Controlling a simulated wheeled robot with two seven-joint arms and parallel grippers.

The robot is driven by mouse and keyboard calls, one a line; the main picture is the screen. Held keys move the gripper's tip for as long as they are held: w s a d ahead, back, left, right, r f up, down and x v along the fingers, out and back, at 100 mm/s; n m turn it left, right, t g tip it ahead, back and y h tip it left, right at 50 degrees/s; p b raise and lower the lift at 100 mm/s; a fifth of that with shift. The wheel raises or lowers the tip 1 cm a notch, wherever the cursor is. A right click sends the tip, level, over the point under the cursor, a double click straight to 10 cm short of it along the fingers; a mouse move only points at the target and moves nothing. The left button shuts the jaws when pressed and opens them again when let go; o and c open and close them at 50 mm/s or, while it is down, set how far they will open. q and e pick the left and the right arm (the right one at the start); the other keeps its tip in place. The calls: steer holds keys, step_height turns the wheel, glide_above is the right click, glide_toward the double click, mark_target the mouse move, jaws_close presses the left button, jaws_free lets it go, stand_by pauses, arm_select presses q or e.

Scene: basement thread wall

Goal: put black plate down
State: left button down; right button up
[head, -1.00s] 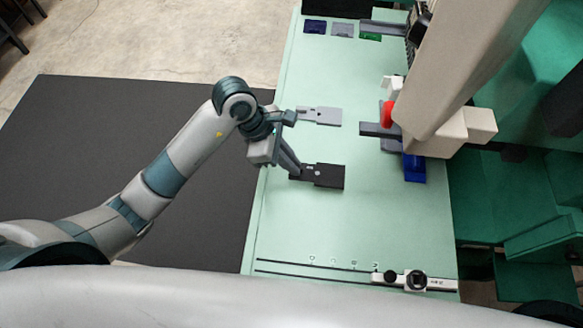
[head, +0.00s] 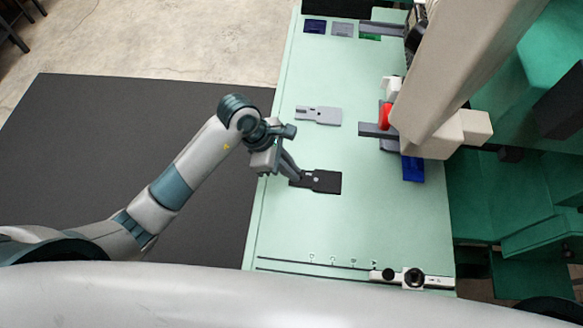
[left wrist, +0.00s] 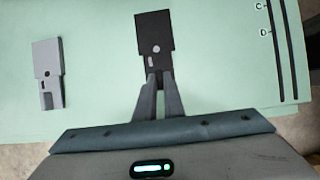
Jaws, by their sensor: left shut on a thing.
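The black plate (head: 322,182) is a flat dark piece over the pale green table (head: 310,225), near its left side in the head view. My left gripper (head: 298,176) is shut on the narrow end of the plate. The left wrist view also shows the black plate (left wrist: 154,40) in front of the fingertips (left wrist: 158,80), lying flat. I cannot tell whether its underside touches the table. My right gripper is not in view.
A grey plate (head: 318,115) lies farther back on the table. A machine with a red part (head: 385,114) and a blue block (head: 413,169) stands to the right. Several coloured pieces are at the back.

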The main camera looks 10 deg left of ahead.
arm_select(q)
steer(key=c, duration=1.9)
jaws_free()
steer(key=shift+o, duration=0.2)
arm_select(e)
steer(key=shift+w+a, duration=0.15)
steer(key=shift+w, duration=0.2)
